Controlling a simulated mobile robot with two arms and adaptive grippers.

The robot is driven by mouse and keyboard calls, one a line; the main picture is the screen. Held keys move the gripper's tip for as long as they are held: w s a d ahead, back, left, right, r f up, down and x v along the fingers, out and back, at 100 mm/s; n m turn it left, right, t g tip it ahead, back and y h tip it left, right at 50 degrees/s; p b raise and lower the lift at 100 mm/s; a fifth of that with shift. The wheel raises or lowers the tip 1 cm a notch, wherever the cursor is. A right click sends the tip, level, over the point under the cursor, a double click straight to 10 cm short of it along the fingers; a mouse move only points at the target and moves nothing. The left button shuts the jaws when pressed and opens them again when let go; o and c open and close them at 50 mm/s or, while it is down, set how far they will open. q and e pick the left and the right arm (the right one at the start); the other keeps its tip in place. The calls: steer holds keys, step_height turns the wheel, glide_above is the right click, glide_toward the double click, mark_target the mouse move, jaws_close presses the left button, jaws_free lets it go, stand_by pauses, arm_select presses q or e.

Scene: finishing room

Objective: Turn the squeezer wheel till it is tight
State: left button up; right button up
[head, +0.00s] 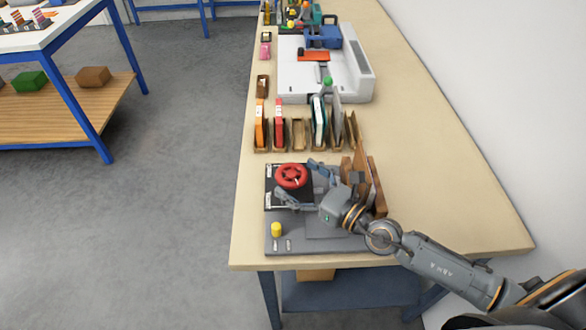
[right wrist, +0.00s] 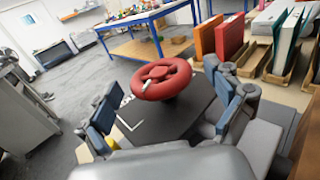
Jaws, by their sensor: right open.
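The squeezer wheel (head: 291,176) is a red spoked handwheel above a black plate on the grey squeezer base (head: 290,246). My right gripper (head: 295,183) is open, with its fingers spread to either side of the wheel's near side. In the right wrist view the wheel (right wrist: 160,79) lies ahead, between and slightly beyond the fingertips (right wrist: 158,92). The fingers look apart from the rim. Brown boards (head: 374,185) stand upright at the right of the base, partly behind my right gripper. My left gripper is in neither view.
A yellow knob (head: 276,229) sits at the base's front left. A row of wooden holders with orange, red and teal books (head: 278,124) stands behind the squeezer. A white machine (head: 358,85) is farther back. The bench's right side is clear.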

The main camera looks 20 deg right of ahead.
steer(key=shift+w+a, duration=0.35)
steer(key=shift+w, duration=0.25)
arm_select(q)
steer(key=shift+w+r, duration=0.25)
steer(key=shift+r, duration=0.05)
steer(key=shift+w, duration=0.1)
